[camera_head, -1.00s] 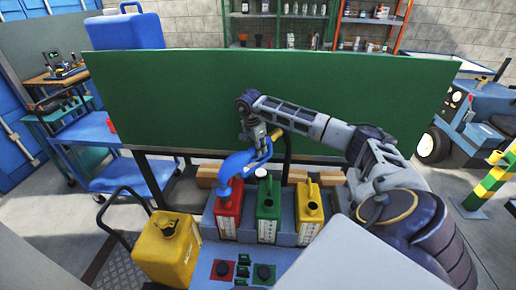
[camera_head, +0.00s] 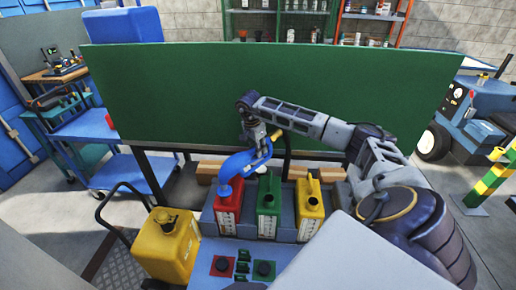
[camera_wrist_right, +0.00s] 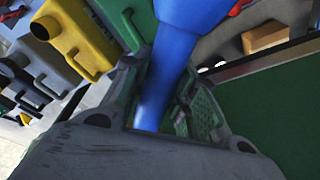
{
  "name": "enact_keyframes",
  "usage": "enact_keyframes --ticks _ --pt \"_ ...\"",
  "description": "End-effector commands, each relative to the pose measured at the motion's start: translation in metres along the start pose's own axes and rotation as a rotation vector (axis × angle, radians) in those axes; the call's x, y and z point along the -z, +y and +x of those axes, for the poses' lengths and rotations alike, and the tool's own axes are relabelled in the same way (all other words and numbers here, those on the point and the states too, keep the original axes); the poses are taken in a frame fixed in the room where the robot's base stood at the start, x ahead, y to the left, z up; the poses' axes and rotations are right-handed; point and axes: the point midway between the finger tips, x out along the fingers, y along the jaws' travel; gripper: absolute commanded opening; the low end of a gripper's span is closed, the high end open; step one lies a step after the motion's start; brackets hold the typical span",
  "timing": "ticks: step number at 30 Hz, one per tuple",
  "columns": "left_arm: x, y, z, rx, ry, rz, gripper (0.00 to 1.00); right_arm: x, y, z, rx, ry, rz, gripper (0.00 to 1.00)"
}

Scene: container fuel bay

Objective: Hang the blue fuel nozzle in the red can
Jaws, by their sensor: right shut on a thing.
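The blue fuel nozzle (camera_head: 238,163) is held in my right gripper (camera_head: 260,143), above the red can (camera_head: 228,215). The nozzle's lower end meets the top of the red can at its mouth; how deep it sits inside cannot be told. In the right wrist view the blue nozzle (camera_wrist_right: 165,75) runs between the fingers of my right gripper (camera_wrist_right: 165,100), which is shut on it. The red can stands upright at the left of a row of cans. My left gripper is not in view.
A green can (camera_head: 268,208) and a yellow can (camera_head: 309,212) stand right of the red one. A larger yellow can (camera_head: 167,248) stands at the front left. A green panel (camera_head: 300,95) rises behind. A blue cart (camera_head: 112,165) is at the left.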

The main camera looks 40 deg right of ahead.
Motion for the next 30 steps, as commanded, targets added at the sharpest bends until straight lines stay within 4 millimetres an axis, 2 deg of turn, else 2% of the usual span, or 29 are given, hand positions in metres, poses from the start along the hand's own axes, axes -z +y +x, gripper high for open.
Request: enact_keyframes --ticks 12,23,24,30 --pt "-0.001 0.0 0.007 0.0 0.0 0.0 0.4 -0.002 0.0 0.011 0.002 0.0 0.001 0.0" --pt "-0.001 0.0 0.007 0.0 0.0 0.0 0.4 -0.003 -0.001 0.012 0.002 -0.001 0.001 0.0" --pt "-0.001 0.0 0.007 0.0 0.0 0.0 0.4 -0.003 -0.001 0.012 0.002 -0.001 0.001 0.28" --pt "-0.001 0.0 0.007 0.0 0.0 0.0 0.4 -0.003 0.0 0.013 0.001 0.0 0.0 0.52"
